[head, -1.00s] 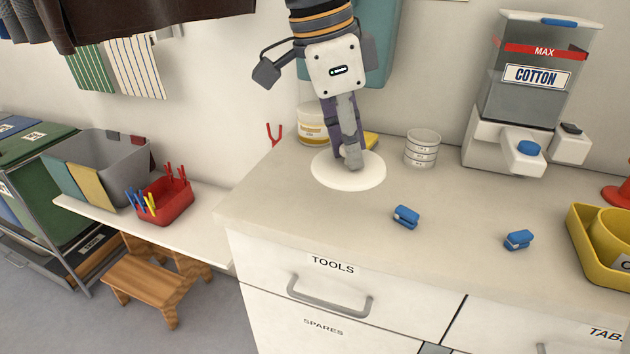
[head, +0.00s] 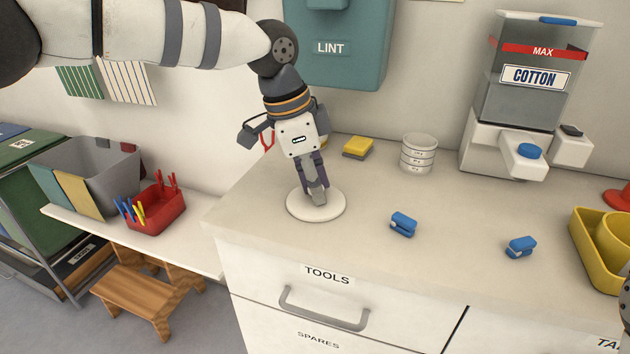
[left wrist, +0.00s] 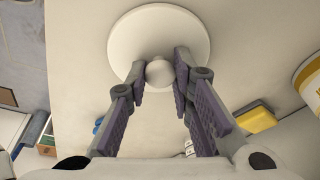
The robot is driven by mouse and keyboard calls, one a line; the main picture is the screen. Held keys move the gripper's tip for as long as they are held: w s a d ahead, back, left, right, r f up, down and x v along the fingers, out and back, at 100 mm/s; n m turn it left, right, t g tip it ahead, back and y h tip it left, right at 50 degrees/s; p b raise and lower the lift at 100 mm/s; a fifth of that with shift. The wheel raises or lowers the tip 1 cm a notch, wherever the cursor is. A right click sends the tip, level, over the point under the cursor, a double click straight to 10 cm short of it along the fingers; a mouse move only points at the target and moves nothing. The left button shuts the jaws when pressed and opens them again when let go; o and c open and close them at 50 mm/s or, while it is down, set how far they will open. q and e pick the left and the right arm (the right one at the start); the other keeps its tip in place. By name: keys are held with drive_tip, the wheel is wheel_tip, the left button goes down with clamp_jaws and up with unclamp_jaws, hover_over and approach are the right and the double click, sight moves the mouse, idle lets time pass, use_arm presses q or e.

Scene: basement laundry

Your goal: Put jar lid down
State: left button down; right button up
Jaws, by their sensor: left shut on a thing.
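The jar lid (head: 300,210) is a white disc with a round knob. My left gripper (head: 317,195) points down over it, shut on the knob. The left wrist view shows the knob between the two fingers and the disc (left wrist: 160,25) beyond them. The lid is level over the left part of the counter, low down; I cannot tell whether it touches the surface. A white jar with a yellow label (left wrist: 312,80) shows at the right edge of the left wrist view. In the head view it is mostly hidden behind my gripper. My right gripper is not in view.
A yellow sponge (head: 358,146) and stacked white tins (head: 419,153) stand behind. Two blue pegs or clips (head: 403,224) (head: 521,247) lie to the right. The counter (head: 350,245) is bare between lid and front edge. A yellow tray (head: 590,250) is at far right.

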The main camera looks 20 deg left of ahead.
sight(297, 203)
use_arm(q)
drive_tip(key=c, duration=1.4)
unclamp_jaws()
drive_tip(key=shift+r, duration=0.1)
drive_tip(key=v, duration=1.2)
drive_tip(key=shift+p, duration=0.3)
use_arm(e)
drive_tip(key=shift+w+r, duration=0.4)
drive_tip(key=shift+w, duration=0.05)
